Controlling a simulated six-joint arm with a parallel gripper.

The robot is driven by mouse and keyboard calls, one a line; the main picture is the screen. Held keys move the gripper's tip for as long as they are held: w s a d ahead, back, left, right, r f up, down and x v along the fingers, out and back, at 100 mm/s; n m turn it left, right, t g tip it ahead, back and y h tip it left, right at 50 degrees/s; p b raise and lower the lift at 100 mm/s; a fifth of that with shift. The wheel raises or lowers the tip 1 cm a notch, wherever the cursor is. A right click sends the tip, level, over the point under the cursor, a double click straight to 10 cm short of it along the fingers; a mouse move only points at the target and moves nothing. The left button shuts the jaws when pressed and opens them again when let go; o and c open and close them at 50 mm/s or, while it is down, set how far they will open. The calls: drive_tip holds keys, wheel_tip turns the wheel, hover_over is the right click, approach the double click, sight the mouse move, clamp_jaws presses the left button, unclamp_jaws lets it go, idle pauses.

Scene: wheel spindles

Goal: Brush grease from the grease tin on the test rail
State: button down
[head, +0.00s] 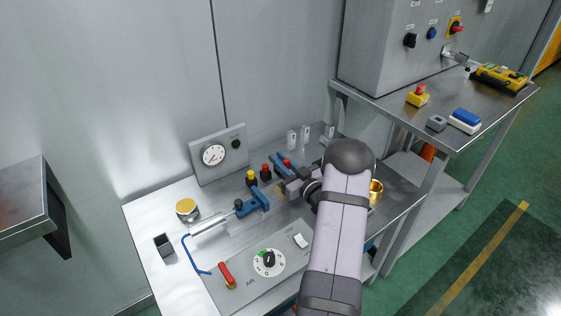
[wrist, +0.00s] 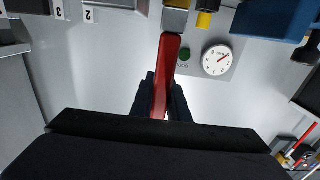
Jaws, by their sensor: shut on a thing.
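My gripper (wrist: 160,100) is shut on the red handle of a brush (wrist: 168,75). In the wrist view the handle runs up to a metal ferrule with a tan part at the top edge. In the head view my gripper (head: 292,188) is low over the bench's middle, largely hidden by my arm, and tan bristles show beside it. A round tin with a yellow top (head: 187,206), seemingly the grease tin, stands at the bench's left. A steel rod and cylinder (head: 222,220) run to a blue bracket (head: 257,200); I cannot tell which part is the test rail.
A gauge panel (head: 218,154) stands at the back, with yellow and red knobs (head: 265,172) before it. A control panel (head: 262,262) with a dial and red lever lies in front. A gold cup (head: 376,187) is partly behind my arm. A small dark box (head: 164,245) is at left.

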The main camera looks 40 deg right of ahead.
drive_tip(key=shift+w+b, duration=0.9)
drive_tip(key=shift+w, duration=0.85)
idle(1.2)
drive_tip(key=shift+w, duration=0.25)
drive_tip(key=shift+w+b, duration=0.35)
drive_tip(key=shift+w, duration=0.05)
drive_tip(key=shift+s+f, duration=0.1)
drive_tip(key=shift+s, duration=1.25)
idle(1.2)
drive_tip(key=shift+s, duration=0.7)
idle(0.6)
drive_tip(key=shift+s, duration=0.35)
